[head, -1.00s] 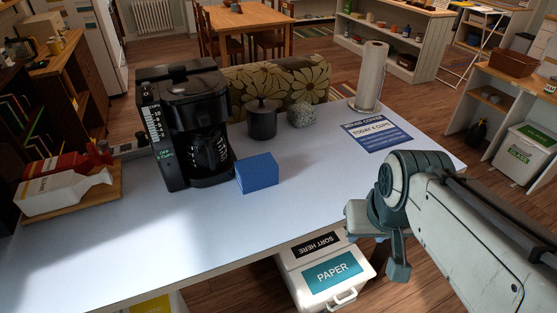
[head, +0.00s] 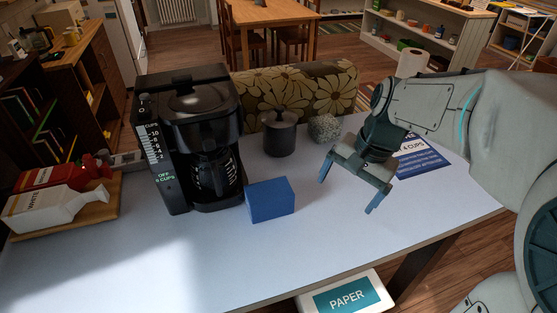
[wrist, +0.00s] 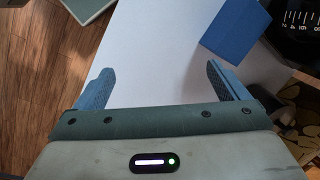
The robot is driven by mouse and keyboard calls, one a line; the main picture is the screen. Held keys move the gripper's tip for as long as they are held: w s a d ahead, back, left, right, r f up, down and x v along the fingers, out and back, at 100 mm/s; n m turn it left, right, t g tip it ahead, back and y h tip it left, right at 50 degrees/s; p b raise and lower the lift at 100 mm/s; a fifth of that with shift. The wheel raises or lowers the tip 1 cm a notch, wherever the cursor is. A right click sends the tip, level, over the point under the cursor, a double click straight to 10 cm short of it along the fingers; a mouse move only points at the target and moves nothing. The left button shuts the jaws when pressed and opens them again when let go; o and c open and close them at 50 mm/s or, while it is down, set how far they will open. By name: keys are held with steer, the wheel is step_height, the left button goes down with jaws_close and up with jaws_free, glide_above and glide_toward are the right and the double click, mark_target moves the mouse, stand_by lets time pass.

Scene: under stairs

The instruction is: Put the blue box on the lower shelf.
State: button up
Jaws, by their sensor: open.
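The blue box (head: 270,200) stands on the pale table (head: 190,262), just right of the black coffee maker's base. It also shows at the upper right of the wrist view (wrist: 236,32). My gripper (head: 347,196) is open and empty above the table, to the right of the box and apart from it. Its fingers point down. In the wrist view my open fingers (wrist: 158,72) have only bare table between them.
The coffee maker (head: 190,140) stands close left of the box. Behind are a dark canister (head: 279,135) and a speckled stone-like object (head: 324,128). A paper roll (head: 411,63) and a blue sign (head: 422,163) are at the right. Bottles lie on a board at the left. The front table is clear.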

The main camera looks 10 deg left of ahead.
mark_target(275, 189)
steer(key=w+a+f+m+g+y, duration=0.25)
steer(key=w+a+m, duration=0.2)
steer(key=w, duration=0.25)
steer(key=w+a+f+m+g+y, duration=0.2)
steer(key=w+a+f+m+y, duration=0.15)
steer(key=w+a, duration=0.2)
steer(key=shift+n, duration=0.3)
steer(key=x, duration=0.4)
steer(key=p+x, duration=0.1)
steer(key=x, duration=0.3)
steer(key=w+f+x, duration=0.1)
steer(key=x, duration=0.4)
steer(key=shift+d, duration=0.3)
steer(key=shift+r, duration=0.1)
steer(key=c, duration=1.4)
steer(key=shift+o, duration=0.2)
steer(key=shift+r, duration=0.15)
